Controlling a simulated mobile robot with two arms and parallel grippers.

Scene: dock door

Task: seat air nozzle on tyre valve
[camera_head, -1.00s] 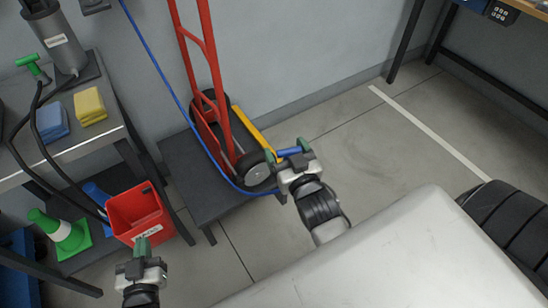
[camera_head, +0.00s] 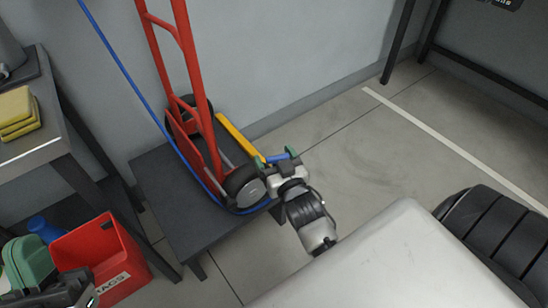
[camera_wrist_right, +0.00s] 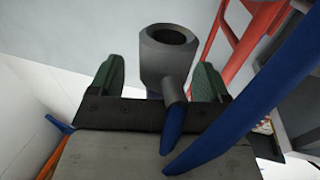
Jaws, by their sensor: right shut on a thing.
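The air nozzle (camera_wrist_right: 167,60) is a grey cylinder with an open round end, on a blue hose (camera_wrist_right: 250,100). My right gripper (camera_head: 277,158) is shut on it; the green fingers stand on both sides of it in the wrist view. In the head view, the nozzle's blue body (camera_head: 286,155) shows at the fingertips. The black tyre (camera_head: 243,187) of a red hand truck is just left of the gripper. I cannot make out its valve or any contact with the nozzle. My left gripper (camera_head: 28,262) is at the lower left, partly cut off; its jaw opening is unclear.
The red hand truck (camera_head: 200,100) stands on a low dark platform (camera_head: 185,225) by the wall. A red crate (camera_head: 105,255) and a bench with yellow cloths (camera_head: 18,112) are at left. Open floor (camera_head: 370,150) lies to the right.

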